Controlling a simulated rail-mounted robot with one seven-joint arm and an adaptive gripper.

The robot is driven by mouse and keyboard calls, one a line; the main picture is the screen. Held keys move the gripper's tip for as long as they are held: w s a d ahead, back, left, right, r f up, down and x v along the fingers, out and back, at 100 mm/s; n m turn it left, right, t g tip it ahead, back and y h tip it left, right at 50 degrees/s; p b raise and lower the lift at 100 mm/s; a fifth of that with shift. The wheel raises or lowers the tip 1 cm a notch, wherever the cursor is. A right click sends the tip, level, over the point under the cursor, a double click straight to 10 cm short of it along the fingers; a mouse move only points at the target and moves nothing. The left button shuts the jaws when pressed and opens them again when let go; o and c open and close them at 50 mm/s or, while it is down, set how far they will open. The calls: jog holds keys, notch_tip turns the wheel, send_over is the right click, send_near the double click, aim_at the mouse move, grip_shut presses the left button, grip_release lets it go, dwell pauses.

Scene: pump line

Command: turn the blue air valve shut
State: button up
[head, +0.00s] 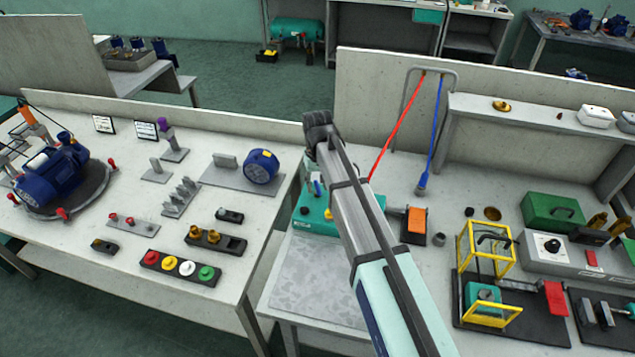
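A small blue part (317,187) stands upright on the teal unit (318,222), just left of my arm. It may be the blue air valve, but it is too small to be sure. A blue hose (436,130) hangs from a grey frame to a dark fitting on the right bench. My arm reaches up across the middle of the view, over part of the teal unit. My gripper (318,123) seems to be the dark end of the arm, near the back panel's left edge. Its fingers cannot be made out, and I see no contact with the blue part.
A red hose (397,125) hangs beside the blue one. An orange-topped switch (415,222) stands right of my arm. Yellow guard frames (484,245) and a green case (552,212) are farther right. The left bench holds a blue pump (52,178) and a button strip (180,267).

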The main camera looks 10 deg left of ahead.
grip_shut()
jog(key=shift+m, duration=2.9)
grip_release()
